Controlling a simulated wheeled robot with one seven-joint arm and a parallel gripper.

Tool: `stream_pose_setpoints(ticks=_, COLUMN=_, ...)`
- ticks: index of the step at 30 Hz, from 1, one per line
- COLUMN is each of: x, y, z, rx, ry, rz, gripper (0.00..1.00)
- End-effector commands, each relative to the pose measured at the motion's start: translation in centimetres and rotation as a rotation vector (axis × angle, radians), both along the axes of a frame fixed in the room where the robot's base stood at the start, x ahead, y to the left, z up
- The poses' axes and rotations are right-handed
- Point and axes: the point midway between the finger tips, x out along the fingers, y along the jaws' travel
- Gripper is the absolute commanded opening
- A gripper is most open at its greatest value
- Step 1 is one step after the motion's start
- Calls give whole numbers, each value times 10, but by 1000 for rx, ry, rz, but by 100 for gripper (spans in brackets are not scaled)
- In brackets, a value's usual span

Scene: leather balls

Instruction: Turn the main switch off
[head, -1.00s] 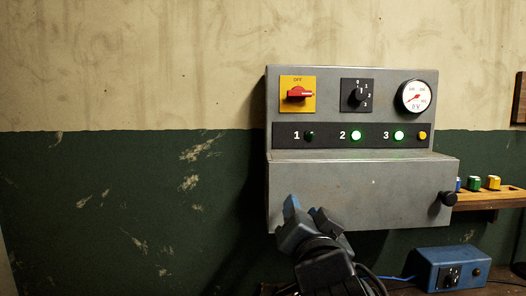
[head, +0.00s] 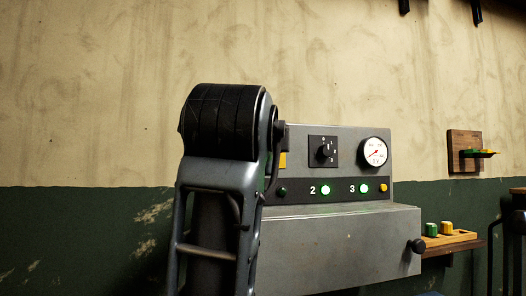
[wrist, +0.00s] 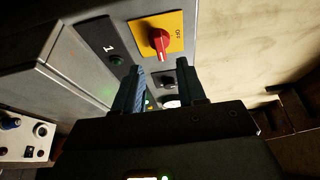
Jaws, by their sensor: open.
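The main switch is a red rotary handle (wrist: 160,40) on a yellow plate (wrist: 176,20) marked OFF. In the wrist view the handle lies crosswise, not pointing at the OFF mark. In the head view my raised arm hides the switch; only a sliver of the yellow plate (head: 283,160) shows. My gripper is hidden there too.
The grey control box (head: 340,240) carries a black selector knob (head: 325,151), a round gauge (head: 374,152) and a lamp strip. Lamps 2 (head: 325,190) and 3 (head: 364,189) glow green; lamp 1 (wrist: 117,60) is dark. A wooden shelf (head: 455,240) with coloured blocks is at right.

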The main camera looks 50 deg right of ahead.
Motion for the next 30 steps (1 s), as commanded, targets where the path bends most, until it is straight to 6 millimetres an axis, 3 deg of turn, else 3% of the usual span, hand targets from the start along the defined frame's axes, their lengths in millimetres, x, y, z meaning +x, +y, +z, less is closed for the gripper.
stream_pose_setpoints(ticks=9, x=25, y=-40, z=1, rx=-2, ry=6, rz=-3, gripper=40)
stream_pose_setpoints(ticks=15, x=37, y=-57, z=0, rx=-3, ry=5, rz=-1, gripper=40)
stream_pose_setpoints(ticks=25, x=40, y=-60, z=-1, rx=-3, ry=4, rz=1, gripper=40)
stream_pose_setpoints(ticks=30, x=40, y=-60, z=-1, rx=-3, ry=4, rz=1, gripper=26)
